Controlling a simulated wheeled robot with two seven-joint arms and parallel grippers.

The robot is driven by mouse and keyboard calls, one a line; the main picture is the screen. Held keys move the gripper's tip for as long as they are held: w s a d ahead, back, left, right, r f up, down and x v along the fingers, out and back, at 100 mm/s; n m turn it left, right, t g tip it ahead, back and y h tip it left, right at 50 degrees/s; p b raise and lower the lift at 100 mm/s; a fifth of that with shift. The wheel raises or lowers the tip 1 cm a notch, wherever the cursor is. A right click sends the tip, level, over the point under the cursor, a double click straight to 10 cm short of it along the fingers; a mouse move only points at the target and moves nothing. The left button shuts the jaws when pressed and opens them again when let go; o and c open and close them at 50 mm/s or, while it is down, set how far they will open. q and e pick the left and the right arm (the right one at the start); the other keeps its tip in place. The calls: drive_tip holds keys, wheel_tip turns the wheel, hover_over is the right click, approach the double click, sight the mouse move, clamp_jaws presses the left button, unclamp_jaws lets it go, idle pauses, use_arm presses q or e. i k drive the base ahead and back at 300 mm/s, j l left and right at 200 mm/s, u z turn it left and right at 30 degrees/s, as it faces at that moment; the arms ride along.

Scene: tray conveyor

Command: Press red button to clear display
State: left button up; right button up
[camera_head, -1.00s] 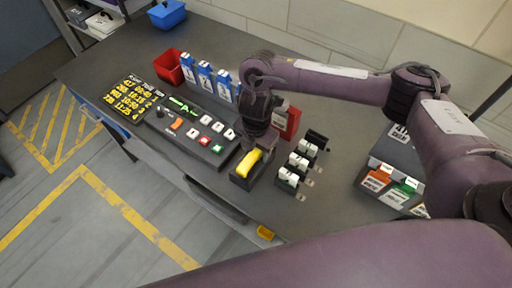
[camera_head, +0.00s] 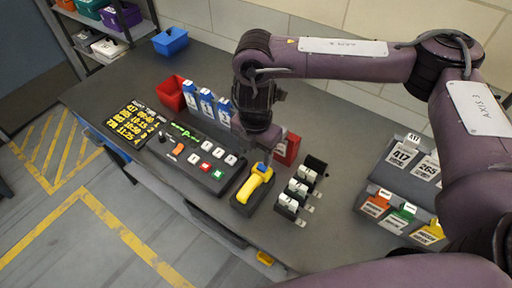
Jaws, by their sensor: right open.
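The red button (camera_head: 206,167) sits on the dark control panel (camera_head: 178,172), beside a green button (camera_head: 217,175) and several white buttons. A narrow display (camera_head: 186,132) with green characters is at the panel's back edge. My right gripper (camera_head: 264,150) points down over the table, to the right of the panel and just behind the yellow and blue handheld scanner (camera_head: 256,183) in its dark holder. The jaws are open, and nothing shows between them. They are clear of the red button. My left gripper is not in view.
Label rolls (camera_head: 296,188) stand right of the scanner. A grey card rack (camera_head: 385,188) is farther right.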

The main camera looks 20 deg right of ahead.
sight(206, 167)
drive_tip(key=k, duration=1)
